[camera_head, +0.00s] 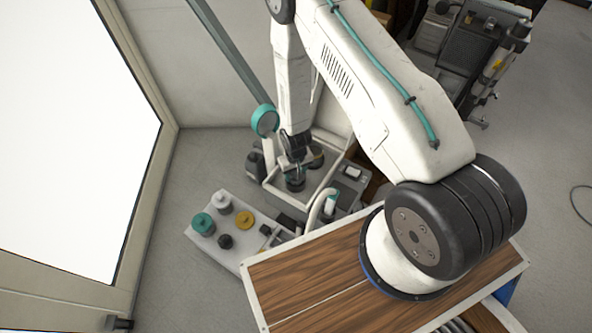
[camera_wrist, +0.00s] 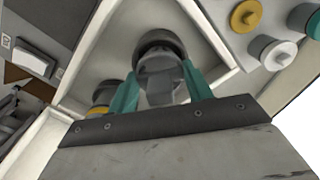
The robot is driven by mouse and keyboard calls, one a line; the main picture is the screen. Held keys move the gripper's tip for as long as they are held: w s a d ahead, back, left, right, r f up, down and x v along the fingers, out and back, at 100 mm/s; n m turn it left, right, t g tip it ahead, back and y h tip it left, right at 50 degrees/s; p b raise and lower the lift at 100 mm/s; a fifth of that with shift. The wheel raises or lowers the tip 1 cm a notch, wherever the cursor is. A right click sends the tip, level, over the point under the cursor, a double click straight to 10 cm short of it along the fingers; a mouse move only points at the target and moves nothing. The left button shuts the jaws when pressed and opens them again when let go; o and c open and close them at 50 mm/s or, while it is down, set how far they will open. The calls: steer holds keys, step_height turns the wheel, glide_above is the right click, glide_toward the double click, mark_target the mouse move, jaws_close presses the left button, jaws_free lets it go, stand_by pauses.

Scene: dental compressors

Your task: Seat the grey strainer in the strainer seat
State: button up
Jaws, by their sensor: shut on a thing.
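My gripper (camera_head: 292,168) is low over a white open-topped box in the head view. In the wrist view its two teal fingers (camera_wrist: 160,90) are shut on a grey rounded piece, which I take to be the grey strainer (camera_wrist: 158,82). Just beyond the strainer is a dark round cup-like part (camera_wrist: 160,42), likely the strainer seat; it looks like the dark cylinder (camera_head: 295,184) in the head view. The strainer overlaps it in the wrist view, hiding its near side. I cannot tell whether the two touch.
The white box (camera_head: 273,190) has raised walls around the gripper. A second dark part with a yellow band (camera_wrist: 97,111) stands close by. A pale tray (camera_head: 206,244) holds teal, white, yellow and black caps. A wood-topped cabinet (camera_head: 300,285) is in front.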

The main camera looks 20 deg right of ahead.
steer(key=shift+f, duration=0.4)
steer(key=o, duration=1)
steer(key=c, duration=0.3)
steer(key=shift+c, duration=0.2)
steer(key=shift+r, duration=0.15)
steer(key=shift+r, duration=3.9)
